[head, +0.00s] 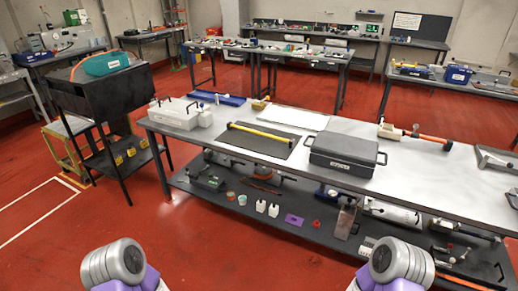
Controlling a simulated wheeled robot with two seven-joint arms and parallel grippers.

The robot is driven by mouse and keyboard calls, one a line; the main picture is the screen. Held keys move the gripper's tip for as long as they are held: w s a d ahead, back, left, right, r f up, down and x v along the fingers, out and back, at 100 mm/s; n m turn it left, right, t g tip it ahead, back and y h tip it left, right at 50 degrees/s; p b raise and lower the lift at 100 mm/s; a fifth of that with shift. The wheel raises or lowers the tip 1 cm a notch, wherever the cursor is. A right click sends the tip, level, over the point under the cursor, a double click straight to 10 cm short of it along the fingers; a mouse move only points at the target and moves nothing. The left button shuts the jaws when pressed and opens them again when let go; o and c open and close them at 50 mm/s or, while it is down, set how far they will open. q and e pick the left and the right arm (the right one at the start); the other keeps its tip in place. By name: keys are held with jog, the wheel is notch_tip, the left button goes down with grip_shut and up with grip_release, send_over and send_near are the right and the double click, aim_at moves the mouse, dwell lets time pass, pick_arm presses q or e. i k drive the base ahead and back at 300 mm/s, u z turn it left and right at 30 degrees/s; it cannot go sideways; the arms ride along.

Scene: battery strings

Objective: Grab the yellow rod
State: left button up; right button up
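The yellow rod (262,132) lies flat on a dark mat (236,146) on the long workbench in front of me. It has dark ends and runs slightly down to the right. At the bottom left of the head view my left arm shows as grey and purple links, and at the bottom right my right arm shows the same way. Neither gripper's fingers are visible. Both visible arm parts are well short of the bench and apart from the rod.
A grey case (343,160) sits right of the mat and a light grey box (176,114) left of it. A white sheet (300,118) lies behind. An orange-and-white tool (412,134) is farther right. The lower shelf (262,205) holds several items. Red floor lies before the bench.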

aim_at(229, 125)
jog(key=u, duration=0.75)
jog(key=i, duration=1.15)
jog(key=z, duration=0.35)
